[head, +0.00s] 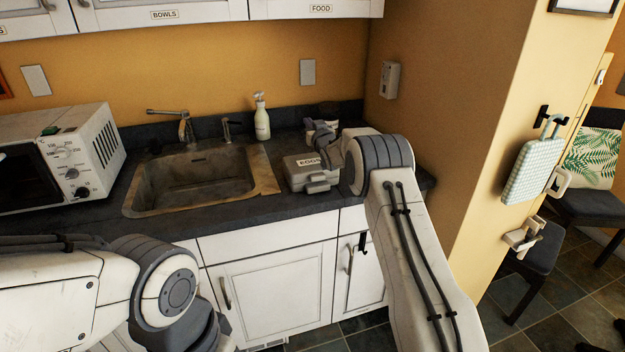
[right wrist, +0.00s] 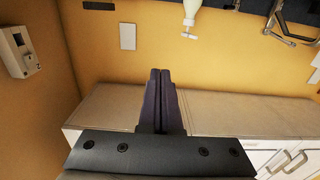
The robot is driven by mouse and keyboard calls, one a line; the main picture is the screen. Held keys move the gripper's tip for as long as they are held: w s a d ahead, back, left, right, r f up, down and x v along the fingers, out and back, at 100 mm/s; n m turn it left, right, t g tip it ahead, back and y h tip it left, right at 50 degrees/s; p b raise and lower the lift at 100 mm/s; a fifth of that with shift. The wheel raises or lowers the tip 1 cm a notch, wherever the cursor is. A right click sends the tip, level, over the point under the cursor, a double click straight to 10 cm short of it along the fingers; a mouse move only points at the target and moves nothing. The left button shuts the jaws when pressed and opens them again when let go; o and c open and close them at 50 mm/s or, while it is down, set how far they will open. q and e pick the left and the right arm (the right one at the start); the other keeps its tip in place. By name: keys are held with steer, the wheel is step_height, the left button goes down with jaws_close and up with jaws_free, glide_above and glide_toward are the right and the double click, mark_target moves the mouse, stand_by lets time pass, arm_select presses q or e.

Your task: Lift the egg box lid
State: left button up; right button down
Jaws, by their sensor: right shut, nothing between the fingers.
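The grey egg box (head: 306,178), with "EGGS" on its lid, sits on the dark counter just right of the sink. Its lid looks closed and lies flat. My right gripper (head: 318,128) is behind and above the box in the head view, partly hidden by its own wrist and arm. In the right wrist view the two dark fingers (right wrist: 160,72) are shut together with nothing between them. The egg box does not show in the right wrist view. Of my left arm only links show at the lower left; its gripper is not seen.
A sink (head: 190,185) with a tap (head: 184,128) lies left of the box, and a white soap bottle (head: 262,120) stands behind it. A microwave (head: 60,155) is at the far left. The yellow wall closes the counter at the right.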

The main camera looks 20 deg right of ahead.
steer(key=shift+w+r+p, duration=0.2)
steer(key=shift+w+p, duration=0.1)
steer(key=shift+w, duration=0.65)
